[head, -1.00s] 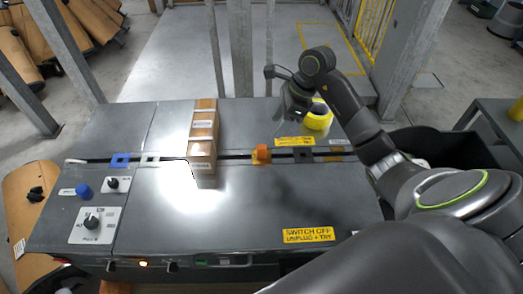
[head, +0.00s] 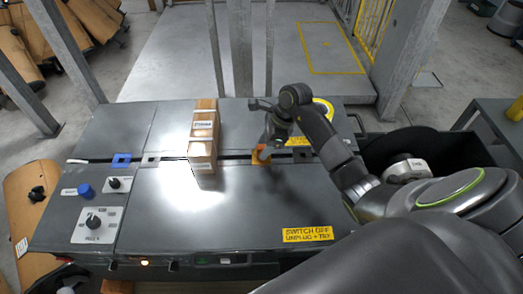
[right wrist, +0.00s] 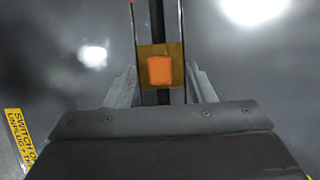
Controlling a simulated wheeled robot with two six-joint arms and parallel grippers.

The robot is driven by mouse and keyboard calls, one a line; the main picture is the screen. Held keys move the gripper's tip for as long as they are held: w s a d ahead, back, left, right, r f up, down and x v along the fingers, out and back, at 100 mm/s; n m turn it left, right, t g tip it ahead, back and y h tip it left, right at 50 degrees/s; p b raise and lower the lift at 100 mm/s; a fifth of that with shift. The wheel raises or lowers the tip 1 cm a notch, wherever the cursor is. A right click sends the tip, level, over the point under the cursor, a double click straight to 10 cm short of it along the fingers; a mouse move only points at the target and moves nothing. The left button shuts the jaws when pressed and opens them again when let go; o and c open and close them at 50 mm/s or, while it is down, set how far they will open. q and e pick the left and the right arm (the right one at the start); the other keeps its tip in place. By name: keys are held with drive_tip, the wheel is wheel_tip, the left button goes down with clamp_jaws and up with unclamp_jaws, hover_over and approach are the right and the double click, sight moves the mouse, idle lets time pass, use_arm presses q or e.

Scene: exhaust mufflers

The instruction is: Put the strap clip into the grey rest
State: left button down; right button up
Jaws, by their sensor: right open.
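The orange strap clip (head: 263,153) sits on an ochre square plate over the dark slot across the bench. In the right wrist view the clip (right wrist: 160,70) shows on its plate (right wrist: 145,51). My right gripper (head: 267,143) is over the clip in the head view. In the right wrist view its open fingers (right wrist: 162,72) stand left and right of the clip with gaps, not holding it. A small grey plate (head: 150,160) on the slot, left of the cartons, looks like the grey rest. My left gripper is not in view.
A row of brown cartons (head: 203,140) stands across the slot between the clip and the grey plate. A blue plate (head: 121,160) lies further left on the slot. Knobs (head: 93,222) are at the front left.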

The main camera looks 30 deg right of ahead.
sight(261, 147)
drive_tip(key=shift+x, duration=1.4)
clamp_jaws()
drive_tip(key=shift+r, duration=0.1)
wheel_tip(261, 147, up, 10)
drive_tip(key=shift+f+b, duration=0.1)
drive_tip(key=shift+b, duration=0.25)
